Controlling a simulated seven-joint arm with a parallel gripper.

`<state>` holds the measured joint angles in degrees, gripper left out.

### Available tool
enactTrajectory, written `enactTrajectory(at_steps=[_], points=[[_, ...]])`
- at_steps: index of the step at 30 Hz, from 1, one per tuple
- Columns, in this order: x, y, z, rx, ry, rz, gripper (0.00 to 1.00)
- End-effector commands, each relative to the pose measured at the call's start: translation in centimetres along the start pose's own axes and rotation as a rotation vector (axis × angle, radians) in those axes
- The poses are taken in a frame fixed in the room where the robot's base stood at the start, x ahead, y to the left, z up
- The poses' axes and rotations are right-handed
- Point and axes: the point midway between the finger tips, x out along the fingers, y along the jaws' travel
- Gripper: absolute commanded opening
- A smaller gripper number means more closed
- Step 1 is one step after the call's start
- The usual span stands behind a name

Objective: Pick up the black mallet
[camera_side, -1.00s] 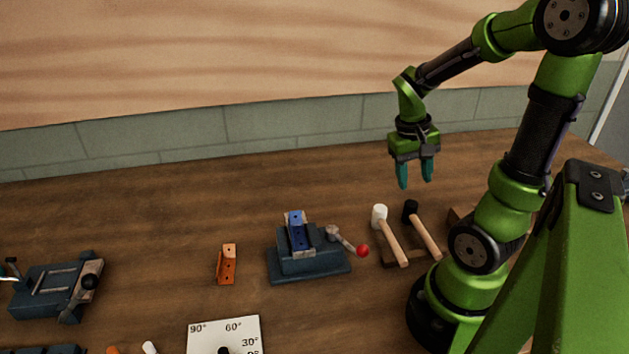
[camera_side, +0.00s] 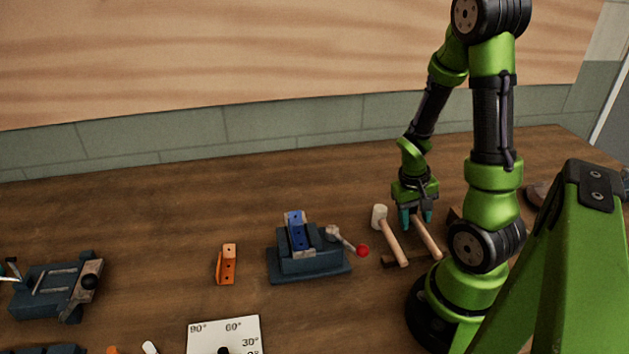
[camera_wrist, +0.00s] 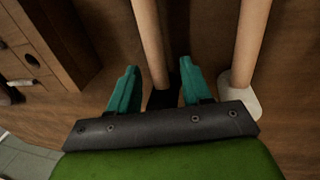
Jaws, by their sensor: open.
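The black mallet lies at the right of the bench; in the side view its wooden handle (camera_side: 428,238) shows below my gripper (camera_side: 415,220), which hides its black head. In the wrist view the black head (camera_wrist: 161,99) is partly seen between my teal fingers, close to the gripper body, and the handle (camera_wrist: 150,40) runs away from it. My gripper (camera_wrist: 155,85) is open, with one finger on each side of the mallet near the head. I cannot tell whether either finger touches it.
A white mallet (camera_side: 380,215) lies just left of the black one, close to a finger; its handle also shows in the wrist view (camera_wrist: 250,40). A vise with a blue part (camera_side: 298,232) stands further left. A wooden box with holes (camera_wrist: 35,45) is near my gripper.

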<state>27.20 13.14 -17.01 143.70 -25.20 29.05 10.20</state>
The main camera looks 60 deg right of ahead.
Motion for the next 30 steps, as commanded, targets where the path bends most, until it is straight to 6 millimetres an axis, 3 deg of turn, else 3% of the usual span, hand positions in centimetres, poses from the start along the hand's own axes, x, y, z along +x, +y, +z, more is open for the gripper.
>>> enactTrajectory(at_steps=[6, 15, 26, 30], points=[[0.0, 0.0, 0.0, 0.0, 0.001, -0.001, 0.47], [0.0, 0.0, 0.0, 0.0, 0.001, 0.0, 0.01], [-0.1, 0.0, -0.1, 0.0, 0.002, 0.0, 0.0], [-1.3, 0.2, -0.2, 0.002, 0.007, -0.001, 0.0]])
